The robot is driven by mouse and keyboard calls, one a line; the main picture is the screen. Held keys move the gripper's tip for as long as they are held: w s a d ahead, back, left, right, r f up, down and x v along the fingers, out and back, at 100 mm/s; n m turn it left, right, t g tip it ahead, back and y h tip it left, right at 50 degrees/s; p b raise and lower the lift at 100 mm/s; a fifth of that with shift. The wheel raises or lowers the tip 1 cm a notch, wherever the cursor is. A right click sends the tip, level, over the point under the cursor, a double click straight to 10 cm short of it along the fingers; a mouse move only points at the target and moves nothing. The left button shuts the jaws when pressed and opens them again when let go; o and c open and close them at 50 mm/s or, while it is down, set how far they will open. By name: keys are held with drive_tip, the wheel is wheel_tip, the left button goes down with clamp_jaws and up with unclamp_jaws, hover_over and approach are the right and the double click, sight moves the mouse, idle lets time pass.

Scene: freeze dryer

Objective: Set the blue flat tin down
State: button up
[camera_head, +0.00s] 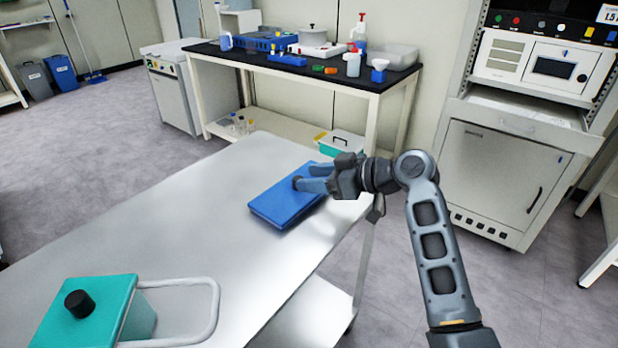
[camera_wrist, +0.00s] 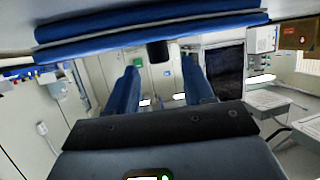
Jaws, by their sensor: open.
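The blue flat tin (camera_head: 282,206) lies flat on the metal table top, near its right edge. It shows as a blue band across the top of the wrist view (camera_wrist: 150,28). A small dark knob (camera_wrist: 157,50) stands out from the tin in the wrist view. My gripper (camera_head: 308,182) is at the tin's lid, reaching in from the right. Its blue fingers (camera_wrist: 160,80) are apart, and the knob is seen in the gap between them, beyond the tips. I cannot tell whether a finger touches the tin.
A teal box with a black knob (camera_head: 104,310) and a wire handle (camera_head: 212,308) are at the table's near end. The middle of the metal table (camera_head: 215,235) is clear. A black-topped bench (camera_head: 345,80) with bottles and crates stands behind. A cabinet (camera_head: 500,180) stands at right.

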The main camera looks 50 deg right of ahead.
drive_tip(key=v, duration=1)
drive_tip(key=shift+s, duration=0.2)
